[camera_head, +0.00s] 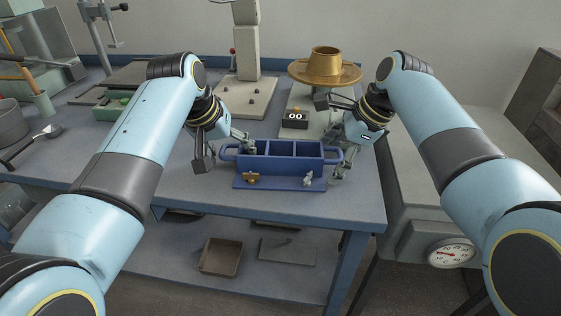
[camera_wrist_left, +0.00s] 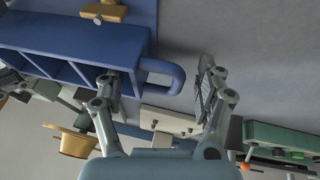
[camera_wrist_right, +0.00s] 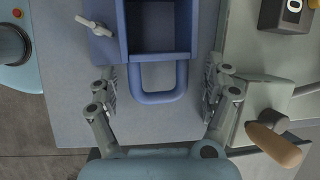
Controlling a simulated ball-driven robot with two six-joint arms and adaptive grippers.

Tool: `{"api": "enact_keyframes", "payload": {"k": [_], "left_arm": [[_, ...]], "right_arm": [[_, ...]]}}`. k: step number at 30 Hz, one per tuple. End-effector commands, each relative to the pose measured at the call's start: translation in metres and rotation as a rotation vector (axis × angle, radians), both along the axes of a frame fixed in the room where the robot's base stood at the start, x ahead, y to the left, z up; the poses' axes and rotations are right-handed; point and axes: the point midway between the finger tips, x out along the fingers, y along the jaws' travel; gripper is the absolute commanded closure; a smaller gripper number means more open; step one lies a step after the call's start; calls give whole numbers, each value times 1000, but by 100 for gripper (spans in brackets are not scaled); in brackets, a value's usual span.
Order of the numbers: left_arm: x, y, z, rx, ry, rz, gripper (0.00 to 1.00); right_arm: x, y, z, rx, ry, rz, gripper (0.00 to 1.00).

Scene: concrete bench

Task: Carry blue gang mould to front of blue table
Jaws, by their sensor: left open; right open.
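The blue gang mould (camera_head: 293,149), an open box with several compartments and a loop handle at each end, sits upright on the blue table (camera_head: 300,207), near its front right. A brass fitting (camera_head: 251,178) and a silver wing nut (camera_head: 308,179) are on its front base plate. My left gripper (camera_head: 225,153) is open at the left handle (camera_wrist_left: 165,75), which lies between its fingers in the left wrist view. My right gripper (camera_head: 335,140) is open, with the right handle (camera_wrist_right: 155,97) between its spread fingers in the right wrist view. Both handles look untouched.
Behind the mould are a small counter (camera_head: 295,116), a brass pan (camera_head: 325,70) and a stand base (camera_head: 244,97). A green tray (camera_head: 110,108) is at the left. A grey scale (camera_head: 430,185) stands right of the table. Tabletop in front of the mould is a narrow clear strip.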

Motion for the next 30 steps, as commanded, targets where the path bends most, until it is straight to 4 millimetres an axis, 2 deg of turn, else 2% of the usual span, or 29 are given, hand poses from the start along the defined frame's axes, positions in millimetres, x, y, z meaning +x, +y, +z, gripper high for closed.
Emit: {"api": "enact_keyframes", "payload": {"k": [7, 23, 26, 30], "left_arm": [[0, 0, 0, 0, 0, 0, 28], [0, 0, 0, 0, 1, 0, 97], [0, 0, 0, 0, 1, 0, 100], [0, 0, 0, 0, 0, -1, 100]], "right_arm": [[0, 0, 0, 0, -1, 0, 16], [0, 0, 0, -1, 1, 1, 86], [0, 0, 0, -1, 1, 1, 99], [-1, 0, -1, -1, 2, 2, 100]]}}
